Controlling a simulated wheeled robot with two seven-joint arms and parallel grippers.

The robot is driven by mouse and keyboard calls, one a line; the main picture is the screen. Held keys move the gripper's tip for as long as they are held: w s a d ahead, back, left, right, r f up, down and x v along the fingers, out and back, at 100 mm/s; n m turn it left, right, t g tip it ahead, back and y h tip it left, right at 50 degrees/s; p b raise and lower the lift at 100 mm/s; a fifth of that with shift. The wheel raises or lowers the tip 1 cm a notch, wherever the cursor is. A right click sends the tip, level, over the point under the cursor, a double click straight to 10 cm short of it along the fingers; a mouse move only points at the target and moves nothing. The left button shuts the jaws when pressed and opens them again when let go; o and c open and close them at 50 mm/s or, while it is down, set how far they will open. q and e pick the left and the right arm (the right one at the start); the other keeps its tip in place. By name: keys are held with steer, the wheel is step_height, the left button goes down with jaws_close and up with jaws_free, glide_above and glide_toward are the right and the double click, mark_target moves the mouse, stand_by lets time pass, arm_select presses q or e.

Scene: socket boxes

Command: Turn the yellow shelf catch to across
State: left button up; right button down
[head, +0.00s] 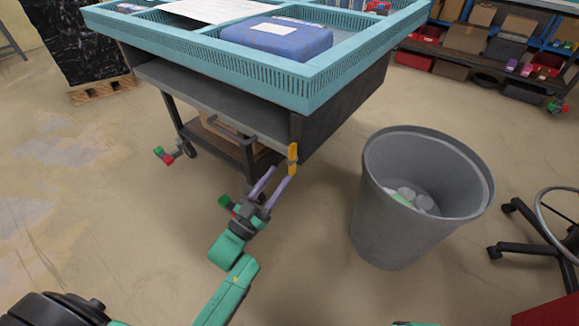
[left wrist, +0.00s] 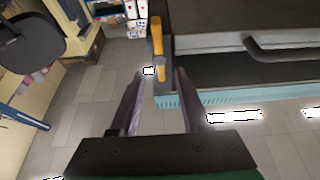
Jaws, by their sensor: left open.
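The yellow shelf catch (head: 292,158) is on the front right corner post of the grey cart, under the teal tray. It stands upright in the head view. My left gripper (head: 281,173) is open and empty, just below and in front of the catch, its two purple-grey fingers pointing up at it. In the left wrist view the catch (left wrist: 156,38) shows beyond the fingertips of the gripper (left wrist: 158,74), its near end lined up with the gap. I cannot tell whether the fingers touch it. My right gripper is out of view.
The teal tray (head: 310,92) on top holds a blue case (head: 265,40). A grey handle bar (head: 230,127) runs along the cart's front, left of the catch. A grey bin (head: 400,230) stands to the right, with open floor between. A chair base (head: 535,245) is farther right.

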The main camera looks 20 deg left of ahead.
mark_target(290, 161)
arm_select(q)
steer(key=x, duration=0.5)
steer(key=shift+f, duration=0.1)
jaws_close()
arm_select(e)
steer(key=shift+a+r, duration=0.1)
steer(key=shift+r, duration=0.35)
